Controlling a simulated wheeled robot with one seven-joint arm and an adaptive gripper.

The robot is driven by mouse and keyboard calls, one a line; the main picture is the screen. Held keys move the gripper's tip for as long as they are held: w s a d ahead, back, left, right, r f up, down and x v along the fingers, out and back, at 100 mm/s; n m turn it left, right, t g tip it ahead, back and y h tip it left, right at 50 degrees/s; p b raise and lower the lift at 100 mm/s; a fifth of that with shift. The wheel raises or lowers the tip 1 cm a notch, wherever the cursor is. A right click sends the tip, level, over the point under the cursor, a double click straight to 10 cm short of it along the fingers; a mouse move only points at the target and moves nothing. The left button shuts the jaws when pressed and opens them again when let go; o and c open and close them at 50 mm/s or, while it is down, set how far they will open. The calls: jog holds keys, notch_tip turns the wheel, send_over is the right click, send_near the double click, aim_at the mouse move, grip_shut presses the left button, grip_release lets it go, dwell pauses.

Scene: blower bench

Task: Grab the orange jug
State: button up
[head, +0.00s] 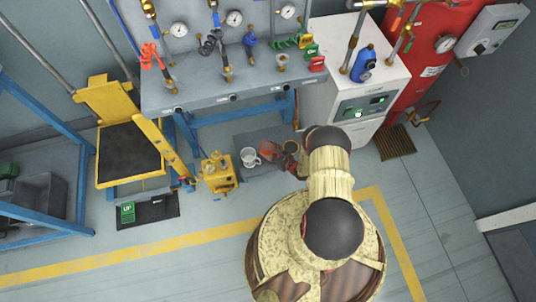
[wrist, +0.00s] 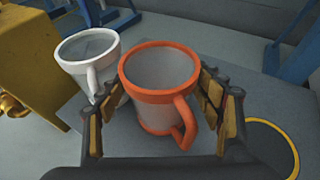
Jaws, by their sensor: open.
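The orange jug (wrist: 158,100) has a white-grey body with an orange rim, base and handle. It stands upright in the middle of the wrist view, its handle towards the lower right. My gripper (wrist: 165,84) is open, with one finger on each side of the jug; I cannot tell whether either finger touches it. In the head view the orange jug (head: 268,149) is on the floor-level grey surface below the bench, just left of my gripper (head: 291,164), which is partly hidden by my arm.
A white jug (wrist: 89,60) stands close on the left, near the left finger. A dark round item with a yellow rim (wrist: 271,144) is at the lower right. A yellow machine (head: 218,172) stands left of the jugs. The blue-legged bench (head: 225,92) is behind them.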

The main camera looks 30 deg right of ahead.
jog(key=shift+c, duration=0.9)
jog(key=c, duration=0.7)
jog(key=shift+c, duration=0.6)
jog(key=shift+r, duration=0.15)
